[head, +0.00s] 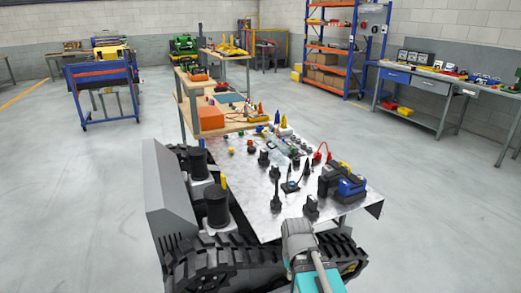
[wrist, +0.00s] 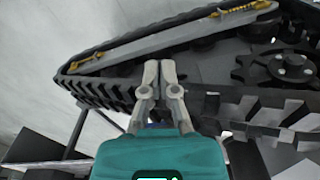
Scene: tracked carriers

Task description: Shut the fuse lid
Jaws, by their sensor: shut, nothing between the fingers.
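I cannot make out the fuse lid for certain in either view. A tracked carrier with black rubber tracks (head: 215,262) and a grey side housing (head: 168,200) stands close in front in the head view. In the wrist view its track (wrist: 105,92) and a dark toothed wheel (wrist: 288,68) lie beyond my gripper (wrist: 160,68). My gripper's grey fingers are together and empty, and they overlap the track in the picture. I cannot tell whether they touch it. In the head view my arm covers part of the near area, and the fingertips cannot be made out.
A metal worktop (head: 240,190) by the carrier holds many small dark parts, and a black and blue block (head: 348,187) near its right edge. Wooden shelves with an orange box (head: 211,117) stand behind. Open floor (head: 430,200) lies to the right, before a grey bench.

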